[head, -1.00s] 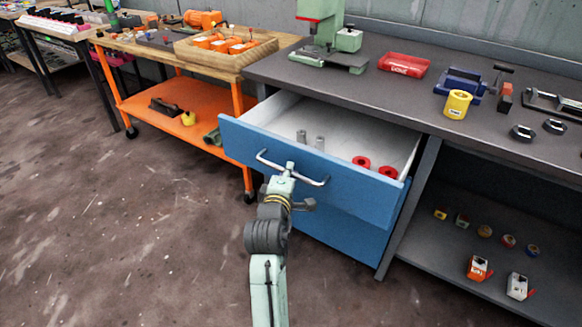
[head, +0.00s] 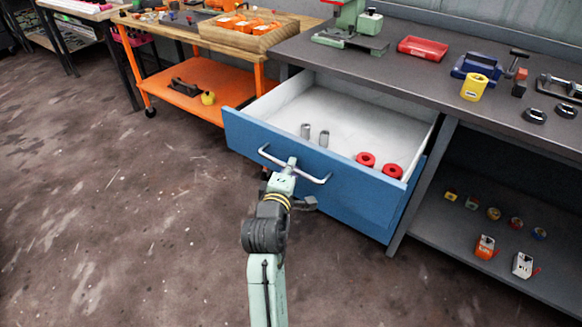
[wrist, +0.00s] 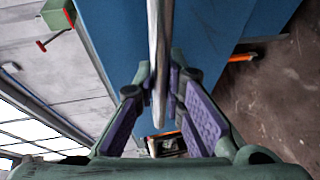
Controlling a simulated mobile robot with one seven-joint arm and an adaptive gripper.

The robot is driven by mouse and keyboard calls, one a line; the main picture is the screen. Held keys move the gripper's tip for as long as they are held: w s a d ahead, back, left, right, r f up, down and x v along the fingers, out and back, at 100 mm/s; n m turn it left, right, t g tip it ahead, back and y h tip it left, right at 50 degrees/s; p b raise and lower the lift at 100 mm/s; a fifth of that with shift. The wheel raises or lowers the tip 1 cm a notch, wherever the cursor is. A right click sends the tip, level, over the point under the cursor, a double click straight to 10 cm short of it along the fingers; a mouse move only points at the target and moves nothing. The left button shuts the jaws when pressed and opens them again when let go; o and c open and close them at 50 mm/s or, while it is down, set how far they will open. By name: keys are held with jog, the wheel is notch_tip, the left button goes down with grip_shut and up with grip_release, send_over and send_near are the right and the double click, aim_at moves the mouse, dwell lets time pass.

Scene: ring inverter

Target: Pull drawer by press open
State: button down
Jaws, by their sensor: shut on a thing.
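The blue drawer (head: 345,190) under the grey workbench stands pulled well out, and its white inside shows in the head view. Two grey cylinders and two red rings lie in it. A silver bar handle (head: 318,179) is fixed across its front. My gripper (head: 291,163) is at the middle of this handle. In the wrist view the handle (wrist: 158,60) runs down between the purple-padded fingers of my gripper (wrist: 162,85), which are shut on it. The green press (head: 350,28) stands on the benchtop behind the drawer.
A red tray (head: 423,48), a yellow cup (head: 473,87) and a blue vise (head: 476,68) sit on the benchtop. An orange cart (head: 195,98) stands left of the drawer. The floor (head: 130,230) in front and to the left is clear.

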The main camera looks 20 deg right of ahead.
jog(key=c, duration=1.7)
grip_release()
jog(key=shift+o, duration=0.2)
jog(key=v, duration=0.7)
jog(key=shift+s, duration=0.25)
jog(key=shift+a+r, duration=0.15)
